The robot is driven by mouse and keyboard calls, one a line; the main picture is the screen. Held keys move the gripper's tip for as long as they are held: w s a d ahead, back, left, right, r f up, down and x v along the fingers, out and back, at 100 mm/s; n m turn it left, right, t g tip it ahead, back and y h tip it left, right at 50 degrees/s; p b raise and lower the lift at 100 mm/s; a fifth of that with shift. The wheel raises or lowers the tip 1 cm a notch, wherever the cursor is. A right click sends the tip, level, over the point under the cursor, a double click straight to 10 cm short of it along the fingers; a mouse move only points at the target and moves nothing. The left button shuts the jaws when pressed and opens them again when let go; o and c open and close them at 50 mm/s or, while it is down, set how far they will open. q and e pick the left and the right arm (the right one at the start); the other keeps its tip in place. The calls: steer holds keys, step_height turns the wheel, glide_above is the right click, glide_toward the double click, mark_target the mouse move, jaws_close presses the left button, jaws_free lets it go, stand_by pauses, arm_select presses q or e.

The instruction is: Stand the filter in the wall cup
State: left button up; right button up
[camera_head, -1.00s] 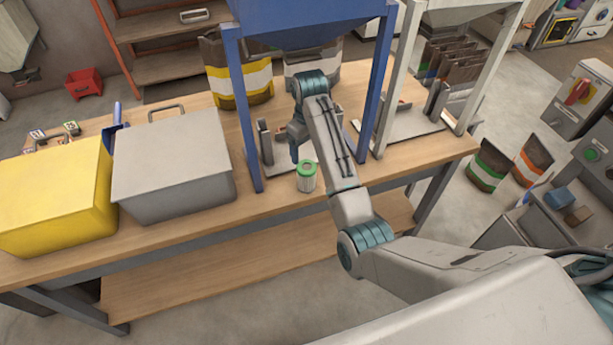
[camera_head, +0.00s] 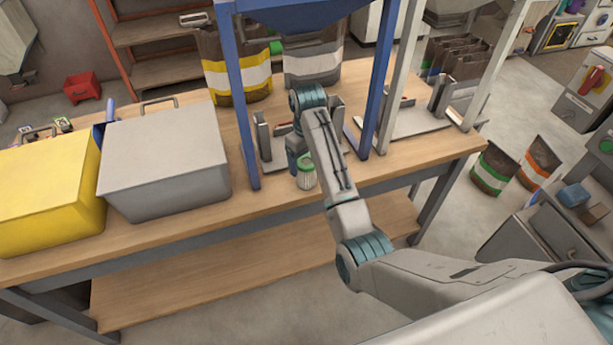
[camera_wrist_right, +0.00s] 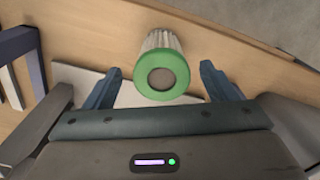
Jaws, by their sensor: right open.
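The filter is a white pleated cylinder with a green end ring (camera_head: 307,178). It stands upright on the wooden table, just in front of the blue frame. My right gripper (camera_head: 298,158) is at the filter's top and partly covers it in the head view. In the right wrist view the filter (camera_wrist_right: 162,68) shows its green ring and dark round centre between the two open fingers (camera_wrist_right: 160,84). A gap shows on each side of it, so it is not gripped. I cannot make out the wall cup. My left gripper is out of view.
A grey lidded bin (camera_head: 165,165) and a yellow bin (camera_head: 45,200) stand left of the filter. A yellow-banded bag (camera_head: 235,75) stands behind. The table's front edge is near the filter.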

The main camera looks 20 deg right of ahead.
steer(key=shift+f, duration=1.5)
steer(key=c, duration=1.1)
steer(key=shift+c, duration=0.4)
steer(key=shift+r+p, duration=0.15)
steer(key=shift+p, duration=0.2)
